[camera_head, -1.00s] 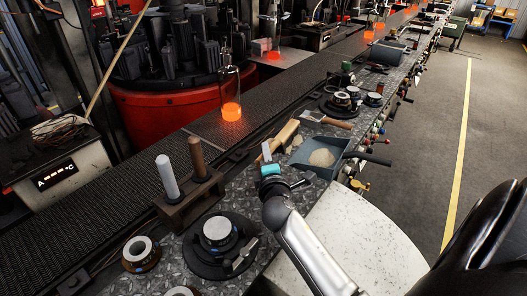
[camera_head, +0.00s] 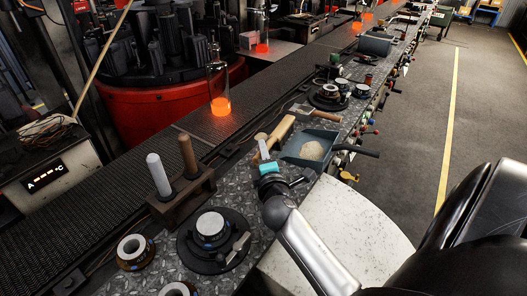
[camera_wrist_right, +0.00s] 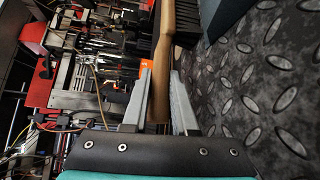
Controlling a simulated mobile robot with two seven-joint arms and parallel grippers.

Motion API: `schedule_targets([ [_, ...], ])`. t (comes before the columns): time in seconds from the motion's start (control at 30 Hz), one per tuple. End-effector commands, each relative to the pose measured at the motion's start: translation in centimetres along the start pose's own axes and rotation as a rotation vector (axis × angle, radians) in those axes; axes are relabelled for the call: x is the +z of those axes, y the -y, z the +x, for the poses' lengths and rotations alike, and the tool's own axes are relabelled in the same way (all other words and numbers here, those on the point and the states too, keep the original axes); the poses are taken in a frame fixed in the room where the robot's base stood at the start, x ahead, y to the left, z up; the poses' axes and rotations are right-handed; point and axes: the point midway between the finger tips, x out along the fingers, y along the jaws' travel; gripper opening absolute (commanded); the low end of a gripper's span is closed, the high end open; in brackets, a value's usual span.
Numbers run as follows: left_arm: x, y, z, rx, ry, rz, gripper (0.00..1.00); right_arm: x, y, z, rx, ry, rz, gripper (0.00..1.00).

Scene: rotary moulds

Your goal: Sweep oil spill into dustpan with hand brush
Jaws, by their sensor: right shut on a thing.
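The hand brush (camera_head: 283,129) has a light wooden body. In the right wrist view its wooden handle (camera_wrist_right: 164,50) runs between my fingers, with dark bristles at the top. My right gripper (camera_head: 264,149), with a teal band below its fingers, is shut on this handle above the metal bench. The blue-grey dustpan (camera_head: 327,135) lies just right of the brush, its dark handle pointing right. A beige granular pile (camera_head: 312,150) lies in the dustpan. I cannot make out a separate oil patch on the bench. My left gripper is not in view.
A wooden rack with a white and a brown rod (camera_head: 187,200) stands left of my gripper. Round black mould parts (camera_head: 213,238) lie nearer. A glowing glass bottle (camera_head: 220,105) stands on the conveyor. Another wooden-handled tool (camera_head: 315,115) lies beyond the dustpan.

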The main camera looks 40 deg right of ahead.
Motion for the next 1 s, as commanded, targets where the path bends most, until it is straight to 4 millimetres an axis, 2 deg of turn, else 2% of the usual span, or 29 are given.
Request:
schedule_targets([
  [0.2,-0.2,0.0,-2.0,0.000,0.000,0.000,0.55,0.3,-2.1,-0.2,0.005,0.000,-0.001,0.00],
  [0.43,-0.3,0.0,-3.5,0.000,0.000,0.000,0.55,0.5,-3.5,-0.4,0.006,0.000,-0.002,0.00],
  [0.57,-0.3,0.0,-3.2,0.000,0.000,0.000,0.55,0.2,-3.3,-0.1,0.006,0.000,-0.001,0.00],
  [1.0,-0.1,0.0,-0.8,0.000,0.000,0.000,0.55,-3.2,-2.9,3.9,0.007,-0.001,-0.001,0.00],
])
